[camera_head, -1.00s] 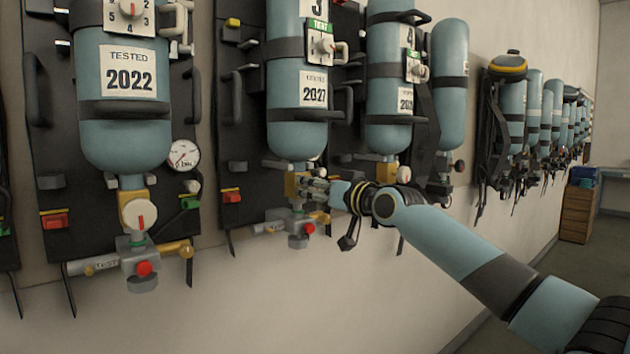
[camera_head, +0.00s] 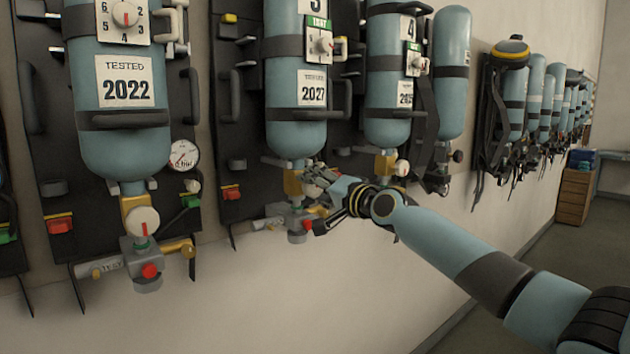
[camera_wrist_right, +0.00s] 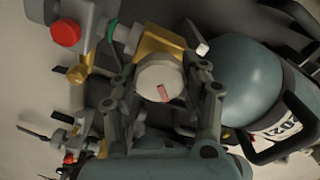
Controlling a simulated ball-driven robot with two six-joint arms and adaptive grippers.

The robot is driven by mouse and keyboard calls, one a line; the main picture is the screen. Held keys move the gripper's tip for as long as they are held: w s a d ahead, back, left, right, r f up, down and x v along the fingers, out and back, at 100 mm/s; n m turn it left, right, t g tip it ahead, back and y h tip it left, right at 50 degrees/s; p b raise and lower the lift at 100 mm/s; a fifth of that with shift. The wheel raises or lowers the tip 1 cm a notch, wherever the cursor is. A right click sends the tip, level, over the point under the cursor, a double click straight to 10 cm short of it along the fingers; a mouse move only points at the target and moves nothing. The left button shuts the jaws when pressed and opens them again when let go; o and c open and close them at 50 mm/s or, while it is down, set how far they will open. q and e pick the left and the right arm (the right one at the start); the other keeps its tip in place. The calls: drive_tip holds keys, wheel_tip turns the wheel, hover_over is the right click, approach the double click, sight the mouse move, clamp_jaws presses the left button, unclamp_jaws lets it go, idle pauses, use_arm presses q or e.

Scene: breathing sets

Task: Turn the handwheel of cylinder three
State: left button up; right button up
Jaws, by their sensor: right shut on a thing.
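Cylinder three (camera_head: 294,132) is a blue bottle with a "3" label above a green test tag and a 2027 sticker, mounted on a black wall plate. Its handwheel (camera_wrist_right: 158,80) is a round white knob with a red mark, on a brass valve block (camera_wrist_right: 158,44). My right gripper (camera_head: 318,184) reaches in from the right below the bottle and largely covers the handwheel in the head view. In the right wrist view my gripper's two fingers stand on either side of the handwheel, shut on it. My left gripper is not in view.
A 2022 cylinder (camera_head: 122,120) with its own white handwheel (camera_head: 142,221) hangs at the left. Cylinder four (camera_head: 387,100) hangs close on the right, its white knob (camera_head: 401,168) near my right wrist. More sets line the wall. The wall below is bare.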

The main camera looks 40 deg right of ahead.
drive_tip(key=m+p, duration=0.1)
drive_tip(key=m, duration=0.2)
drive_tip(key=m+p, duration=0.1)
drive_tip(key=m, duration=0.2)
drive_tip(key=shift+f+m, duration=0.2)
drive_tip(key=shift+m, duration=0.1)
drive_tip(key=m+p, duration=0.1)
drive_tip(key=m, duration=0.1)
drive_tip(key=shift+m, duration=0.3)
drive_tip(key=m, duration=0.2)
drive_tip(key=shift+f+m, duration=0.1)
drive_tip(key=shift+m, duration=0.3)
drive_tip(key=m, duration=0.3)
drive_tip(key=shift+a+m, duration=0.1)
drive_tip(key=shift+m, duration=0.2)
drive_tip(key=m, duration=0.3)
drive_tip(key=shift+m, duration=0.3)
drive_tip(key=m, duration=0.4)
drive_tip(key=shift+a+m, duration=0.1)
drive_tip(key=shift+m, duration=1.5)
drive_tip(key=o, duration=1.2)
drive_tip(key=shift+c, duration=0.2)
